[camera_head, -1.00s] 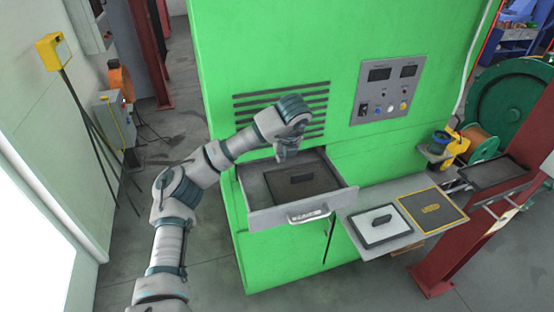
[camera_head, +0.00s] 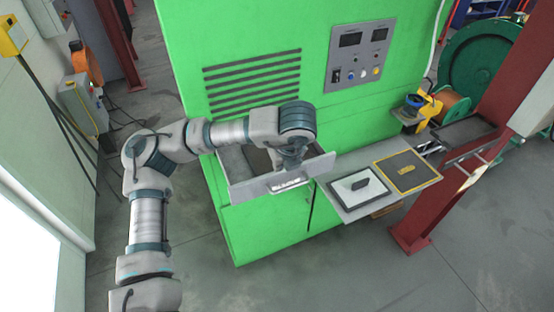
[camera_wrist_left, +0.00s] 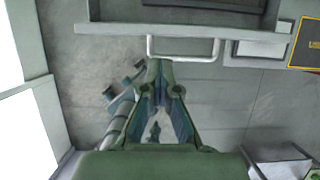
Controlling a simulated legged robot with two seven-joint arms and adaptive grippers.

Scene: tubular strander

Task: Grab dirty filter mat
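The dirty filter mat is a dark panel with a black handle, lying in the pulled-out grey drawer (camera_head: 235,185) of the green cabinet. In the head view my left wrist and gripper (camera_head: 290,160) are over the drawer and cover most of the mat. In the left wrist view a dark strip of the mat (camera_wrist_left: 215,4) shows at the top edge. My left gripper's fingers (camera_wrist_left: 160,66) come together at their tips with nothing between them, and the drawer's handle (camera_wrist_left: 183,57) appears just beyond. My right gripper is out of view.
A red post (camera_head: 470,150) stands farther right. The floor in front is clear.

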